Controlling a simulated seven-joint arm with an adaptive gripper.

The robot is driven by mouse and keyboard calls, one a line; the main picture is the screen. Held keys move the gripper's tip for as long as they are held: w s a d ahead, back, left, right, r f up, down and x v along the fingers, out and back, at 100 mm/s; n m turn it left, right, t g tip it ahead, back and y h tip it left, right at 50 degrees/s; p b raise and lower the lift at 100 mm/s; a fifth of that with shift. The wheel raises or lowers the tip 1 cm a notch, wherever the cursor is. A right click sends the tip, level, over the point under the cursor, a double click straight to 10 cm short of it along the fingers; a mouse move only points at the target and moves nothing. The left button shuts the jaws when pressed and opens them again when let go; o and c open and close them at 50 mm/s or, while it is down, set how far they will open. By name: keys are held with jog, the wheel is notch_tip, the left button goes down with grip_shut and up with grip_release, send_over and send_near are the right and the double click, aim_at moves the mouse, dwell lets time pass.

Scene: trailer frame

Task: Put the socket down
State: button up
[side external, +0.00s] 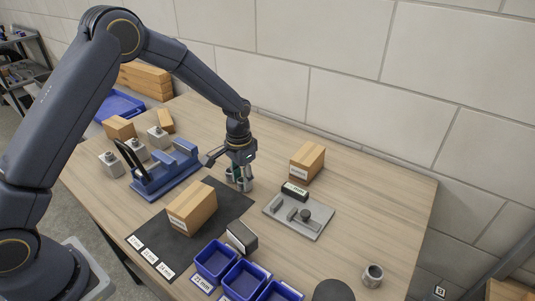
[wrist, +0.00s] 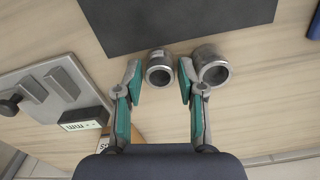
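Two grey metal sockets stand close together on the wooden table at the edge of the black mat. In the wrist view one socket (wrist: 160,68) lies between my fingertips, and a larger-looking socket (wrist: 211,67) is just outside the right finger. The side external view shows them under my gripper as a rear socket (side external: 230,175) and a front socket (side external: 246,185). My gripper (side external: 240,165) points down over them. Its teal-padded fingers (wrist: 160,82) are apart, with narrow gaps seeming to show beside the socket between them. I cannot tell whether either finger touches a socket.
A cardboard box (side external: 192,208) stands on the black mat (side external: 232,197). A grey fixture plate (side external: 298,228) and another box (side external: 307,162) are to the right. Blue bins (side external: 215,260) line the front, a blue rack (side external: 165,180) is left. Another socket (side external: 372,275) stands front right.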

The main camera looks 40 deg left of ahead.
jog(key=s+a+r+t, duration=0.1)
jog(key=s+r, duration=0.1)
jog(key=r, duration=0.7)
jog(key=s+r, duration=0.3)
jog(key=r, duration=0.6)
jog(key=s+a+r+n+t, duration=0.1)
jog(key=s+r, duration=0.3)
jog(key=s, duration=0.3)
jog(key=s+a+r+t, duration=0.1)
jog(key=s+r+t, duration=0.1)
jog(key=s, duration=0.5)
jog(key=shift+s+a+r+n, duration=0.25)
jog(key=shift+r+n, duration=0.15)
jog(key=shift+r, duration=0.5)
jog(key=shift+o, duration=0.3)
jog(key=shift+n+t, duration=0.3)
jog(key=shift+t, duration=0.4)
jog(key=s, duration=0.4)
jog(key=s+f, duration=0.1)
jog(key=shift+s+a, duration=0.25)
jog(key=shift+s, duration=0.15)
jog(key=o, duration=0.3)
jog(key=shift+s+f, duration=0.1)
jog(key=shift+s, duration=0.25)
jog(key=shift+o, duration=0.2)
